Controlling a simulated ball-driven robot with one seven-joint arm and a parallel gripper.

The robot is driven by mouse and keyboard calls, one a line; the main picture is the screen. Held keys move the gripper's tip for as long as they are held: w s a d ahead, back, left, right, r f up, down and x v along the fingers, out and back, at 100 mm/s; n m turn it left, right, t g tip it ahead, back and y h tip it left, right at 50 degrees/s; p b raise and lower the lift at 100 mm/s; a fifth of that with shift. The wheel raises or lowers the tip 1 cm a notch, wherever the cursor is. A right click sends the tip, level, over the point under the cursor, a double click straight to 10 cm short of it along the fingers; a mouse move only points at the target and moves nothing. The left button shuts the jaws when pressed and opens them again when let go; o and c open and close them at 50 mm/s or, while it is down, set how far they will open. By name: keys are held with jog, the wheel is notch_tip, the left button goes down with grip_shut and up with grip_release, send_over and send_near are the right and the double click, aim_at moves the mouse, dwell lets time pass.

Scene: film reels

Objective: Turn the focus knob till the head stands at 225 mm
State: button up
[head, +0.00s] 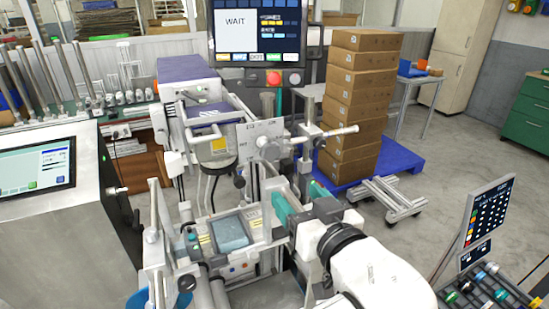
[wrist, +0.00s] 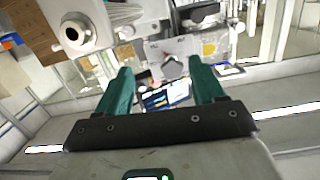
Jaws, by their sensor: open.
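My gripper (head: 298,203) is low in front of the machine in the head view, with its teal fingers apart. In the wrist view my gripper (wrist: 160,69) is open and empty. A grey, faceted knob (wrist: 172,69) shows beyond and between the fingertips, apart from them; it looks like the focus knob. In the head view, a pale plate with small markings (head: 246,137) sits on the machine head above my gripper. Its marks are too small to read, so I cannot tell the head's height.
A screen (head: 255,30) reading WAIT stands above the machine. A pale rod (head: 338,131) sticks out to the right; a round rod end (wrist: 72,34) is left of the fingers in the wrist view. Stacked cartons (head: 357,100) stand behind. A small display (head: 231,233) lies left of my gripper.

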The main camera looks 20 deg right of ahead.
aim_at(272, 155)
jog(key=shift+t, duration=0.7)
jog(key=w+r, duration=0.1)
jog(key=w, duration=0.2)
jog(key=w+r+p, duration=0.1)
jog(key=w, duration=0.3)
jog(key=w+a+r+p, duration=0.1)
jog(key=w, duration=0.3)
jog(key=shift+r, duration=0.25)
